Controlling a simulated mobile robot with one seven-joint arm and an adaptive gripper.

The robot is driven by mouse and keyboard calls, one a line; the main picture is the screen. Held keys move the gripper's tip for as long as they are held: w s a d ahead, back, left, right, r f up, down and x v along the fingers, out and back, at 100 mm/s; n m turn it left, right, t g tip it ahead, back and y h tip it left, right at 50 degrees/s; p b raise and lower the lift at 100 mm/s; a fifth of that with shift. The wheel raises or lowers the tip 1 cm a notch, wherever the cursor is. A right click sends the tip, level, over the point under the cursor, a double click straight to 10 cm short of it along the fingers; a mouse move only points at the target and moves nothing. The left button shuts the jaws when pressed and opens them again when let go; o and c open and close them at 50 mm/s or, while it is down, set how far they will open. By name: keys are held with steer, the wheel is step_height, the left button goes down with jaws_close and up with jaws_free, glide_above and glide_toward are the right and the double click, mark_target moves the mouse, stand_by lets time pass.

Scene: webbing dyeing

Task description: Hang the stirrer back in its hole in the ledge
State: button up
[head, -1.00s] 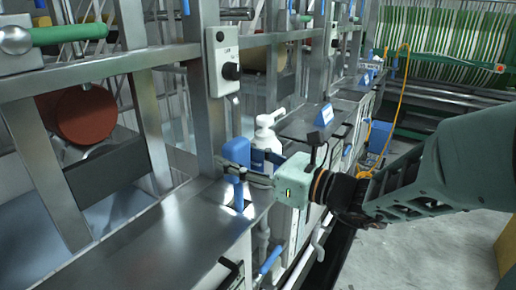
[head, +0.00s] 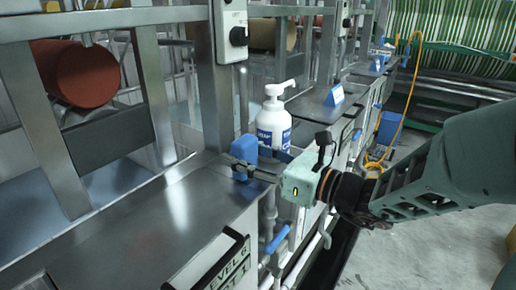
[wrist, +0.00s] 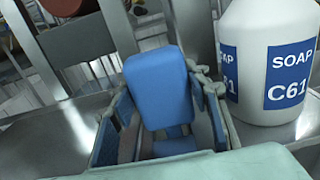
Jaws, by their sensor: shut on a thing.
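The stirrer (head: 244,151) shows as a blue block-shaped handle, upright at the front right of the metal ledge (head: 135,225). In the wrist view, its blue handle (wrist: 160,88) stands between the fingers. My gripper (head: 239,169) is shut on the stirrer just below the block, very close above the ledge. Only a short bit of blue shows under the fingers, and the rest of the shaft is out of sight. The hole is hidden under the gripper and stirrer, so its edge around the shaft cannot be seen.
A white soap pump bottle (head: 274,122) with a blue label stands close behind the stirrer, right of it in the wrist view (wrist: 267,65). A steel frame post (head: 213,95) rises to the left. A blue sign (head: 334,96) stands farther back. The ledge's left part is clear.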

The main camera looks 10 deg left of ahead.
steer(key=o, duration=1.7)
steer(key=shift+o, duration=0.2)
steer(key=v, duration=1.2)
